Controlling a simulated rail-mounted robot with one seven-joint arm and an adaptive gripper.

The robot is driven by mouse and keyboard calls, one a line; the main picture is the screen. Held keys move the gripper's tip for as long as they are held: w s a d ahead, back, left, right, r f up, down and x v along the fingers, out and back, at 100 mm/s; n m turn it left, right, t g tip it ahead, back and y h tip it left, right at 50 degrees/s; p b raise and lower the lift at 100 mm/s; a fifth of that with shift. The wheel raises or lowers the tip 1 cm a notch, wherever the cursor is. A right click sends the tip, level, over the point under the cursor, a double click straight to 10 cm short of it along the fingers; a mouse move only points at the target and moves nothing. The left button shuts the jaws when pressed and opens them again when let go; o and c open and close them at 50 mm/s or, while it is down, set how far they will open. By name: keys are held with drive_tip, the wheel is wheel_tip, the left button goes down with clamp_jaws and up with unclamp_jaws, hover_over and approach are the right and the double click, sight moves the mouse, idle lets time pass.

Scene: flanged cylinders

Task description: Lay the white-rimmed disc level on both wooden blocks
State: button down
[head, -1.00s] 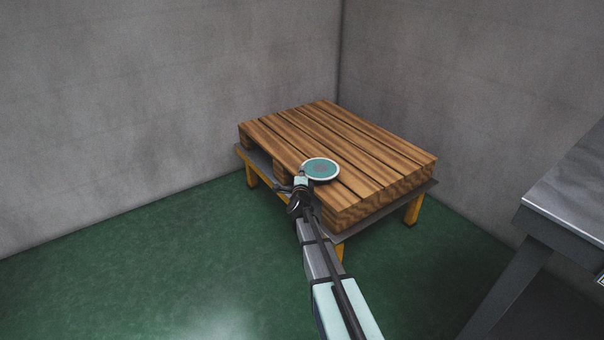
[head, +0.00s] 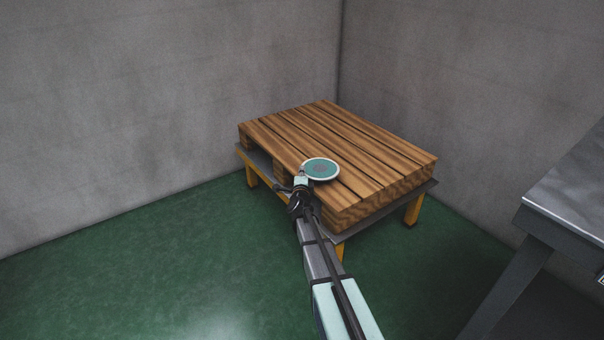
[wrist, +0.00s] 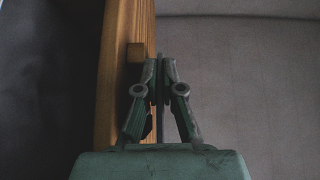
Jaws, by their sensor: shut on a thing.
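The white-rimmed disc (head: 320,169), green on top with a greyish centre spot, is over the near left edge of the slatted wooden pallet top (head: 350,150). My gripper (head: 304,175) is shut on its near left rim. In the wrist view my gripper (wrist: 160,68) closes on a thin edge-on strip, which seems to be the disc and runs about parallel to the pallet top. One small wooden block (wrist: 137,52) stands out from the pallet top beside the fingers. Whether the disc touches it cannot be told. No second block can be made out; the disc may hide it.
The pallet rests on a low grey table with yellow legs (head: 412,208) in the corner between two concrete walls. A grey metal table (head: 570,185) stands at the right. The pallet top beyond the disc is clear, and so is the green floor at the left.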

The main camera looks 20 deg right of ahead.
drive_tip(key=shift+f+b, duration=0.4)
drive_tip(key=shift+b, duration=0.35)
idle(2.7)
drive_tip(key=c, duration=1.2)
unclamp_jaws()
drive_tip(key=shift+c, duration=0.2)
drive_tip(key=shift+f, duration=0.15)
drive_tip(key=v, duration=0.7)
